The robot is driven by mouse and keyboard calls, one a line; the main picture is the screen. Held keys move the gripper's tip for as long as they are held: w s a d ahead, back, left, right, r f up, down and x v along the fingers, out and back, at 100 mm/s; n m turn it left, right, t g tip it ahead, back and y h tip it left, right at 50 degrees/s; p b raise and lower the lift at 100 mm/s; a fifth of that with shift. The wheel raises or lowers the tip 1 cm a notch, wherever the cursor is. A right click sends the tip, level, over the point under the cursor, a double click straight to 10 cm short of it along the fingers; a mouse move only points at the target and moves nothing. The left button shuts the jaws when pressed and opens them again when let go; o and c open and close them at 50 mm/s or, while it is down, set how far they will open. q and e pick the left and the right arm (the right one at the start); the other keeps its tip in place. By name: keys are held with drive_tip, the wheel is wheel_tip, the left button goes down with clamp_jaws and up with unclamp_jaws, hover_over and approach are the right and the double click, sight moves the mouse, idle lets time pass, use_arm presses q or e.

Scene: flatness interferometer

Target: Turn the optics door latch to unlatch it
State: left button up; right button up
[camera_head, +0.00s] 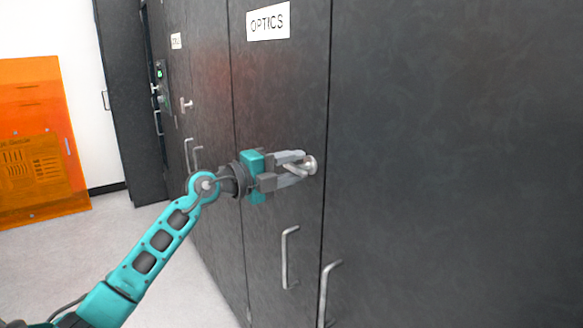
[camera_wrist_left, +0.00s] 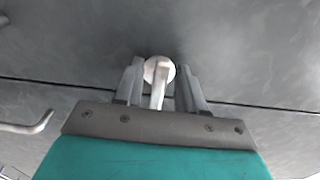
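The optics door (camera_head: 283,110) is a dark grey panel with a white OPTICS label (camera_head: 268,21) near its top. Its latch (camera_head: 309,166) is a silver round base with a lever. In the left wrist view the latch (camera_wrist_left: 158,72) sits between the two fingers of my left gripper (camera_wrist_left: 160,88), its lever running down toward the palm, with gaps on both sides. In the head view my left gripper (camera_head: 291,169) is at the latch, its fingers either side of the lever. It is open. My right gripper does not show.
A door handle (camera_head: 288,257) is below the latch, and another handle (camera_head: 325,292) is on the panel to the right. More cabinet doors with a latch (camera_head: 186,104) stand farther left. An orange panel (camera_head: 40,140) is at the far left. Pale floor (camera_head: 120,235) is clear.

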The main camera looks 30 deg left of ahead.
use_arm(q)
drive_tip(key=shift+s, duration=0.1)
drive_tip(key=shift+s+a, duration=0.2)
drive_tip(key=shift+s, duration=0.15)
drive_tip(key=b+v, duration=0.2)
drive_tip(key=v, duration=1)
drive_tip(key=shift+d, duration=0.15)
